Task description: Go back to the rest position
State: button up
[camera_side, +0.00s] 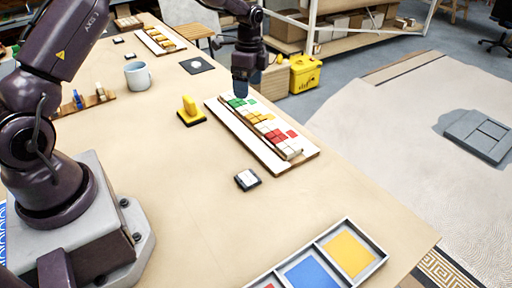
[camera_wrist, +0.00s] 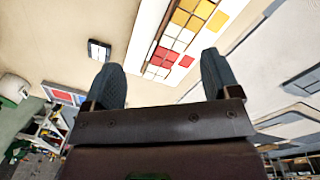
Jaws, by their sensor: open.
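My gripper (camera_side: 241,88) hangs over the far end of the mosaic panel (camera_side: 275,163) in the side view. In the wrist view my gripper (camera_wrist: 163,80) shows two dark fingers spread wide apart with nothing between them. The panel is a long white board bearing green, yellow, red and white tiles; part of it shows beyond the fingers in the wrist view (camera_wrist: 146,35). I cannot tell from the side view whether the fingertips touch the green tiles. No marked rest position is visible.
A tray (camera_side: 384,257) with coloured compartments lies at the near table edge. A small dark block with a white top (camera_side: 247,179), a yellow-handled tool (camera_side: 190,110) and a mug (camera_side: 137,75) stand on the table. A second panel (camera_side: 160,40) lies farther back.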

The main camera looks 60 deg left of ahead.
jog(key=s+d+r+n+t, duration=0.3)
jog(key=s+d+r+n, duration=0.2)
jog(key=s+r, duration=0.5)
jog(key=s+d+r+n+t, duration=0.3)
jog(key=s+d+r+n, duration=0.3)
jog(key=s, duration=1.1)
notch_tip(320, 180, up, 4)
jog(key=d, duration=0.2)
jog(key=shift+s+d, duration=0.15)
jog(key=shift+d, duration=0.15)
